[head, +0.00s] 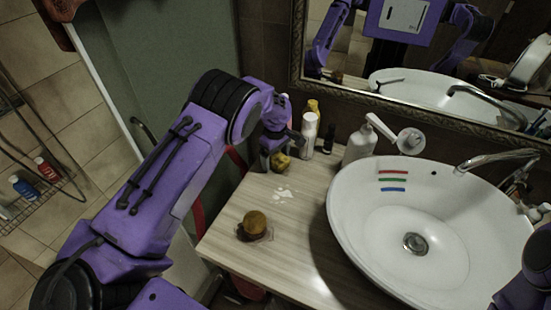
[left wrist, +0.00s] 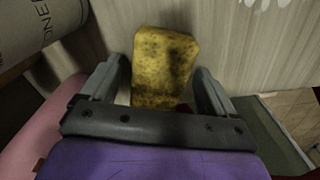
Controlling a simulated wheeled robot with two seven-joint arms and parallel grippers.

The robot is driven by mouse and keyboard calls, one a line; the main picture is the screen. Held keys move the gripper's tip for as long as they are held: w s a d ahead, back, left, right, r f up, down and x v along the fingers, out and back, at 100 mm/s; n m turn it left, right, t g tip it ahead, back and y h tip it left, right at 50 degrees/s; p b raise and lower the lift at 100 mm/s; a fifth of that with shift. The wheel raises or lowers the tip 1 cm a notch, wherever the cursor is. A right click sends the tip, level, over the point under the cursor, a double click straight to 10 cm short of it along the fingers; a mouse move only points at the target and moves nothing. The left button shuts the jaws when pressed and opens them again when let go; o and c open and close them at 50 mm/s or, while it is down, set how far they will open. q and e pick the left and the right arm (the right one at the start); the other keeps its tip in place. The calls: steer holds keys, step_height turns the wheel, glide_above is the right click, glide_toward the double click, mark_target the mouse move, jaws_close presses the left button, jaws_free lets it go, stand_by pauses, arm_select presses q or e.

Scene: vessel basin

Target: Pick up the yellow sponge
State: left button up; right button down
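The yellow sponge (head: 281,161) is on the counter's back left part, below my left gripper (head: 272,150) in the head view. In the left wrist view the sponge (left wrist: 163,62) is a mottled yellow block with dark stains. The two fingers of my left gripper (left wrist: 160,80) stand apart, one on each side of the sponge. Small gaps seem to show beside it, and its near end is hidden behind the gripper body. My right gripper is out of view; only a purple part of my right arm shows at the lower right of the head view.
Several bottles (head: 309,132) stand close right of the sponge. A white pump bottle (head: 359,146) is beside the white basin (head: 345,215). A round brown object (head: 255,222) and white spots lie on the counter (head: 310,250). A framed mirror (head: 430,108) is behind.

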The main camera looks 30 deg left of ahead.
mark_target(275, 157)
arm_select(q)
steer(key=c, duration=1)
steer(key=shift+w+r, duration=0.1)
steer(key=shift+r, duration=0.35)
steer(key=r, duration=0.1)
steer(key=r+b, duration=0.1)
steer(key=r, duration=0.1)
steer(key=shift+s+d, duration=0.1)
steer(key=shift+s, duration=0.25)
steer(key=s+d+r+b, duration=0.1)
steer(key=s+r+b, duration=0.2)
steer(key=s+r, duration=0.6)
steer(key=s, duration=0.4)
steer(key=shift+s+d, duration=0.2)
steer(key=shift+d, duration=0.05)
steer(key=o, duration=0.4)
steer(key=shift+c, duration=1.1)
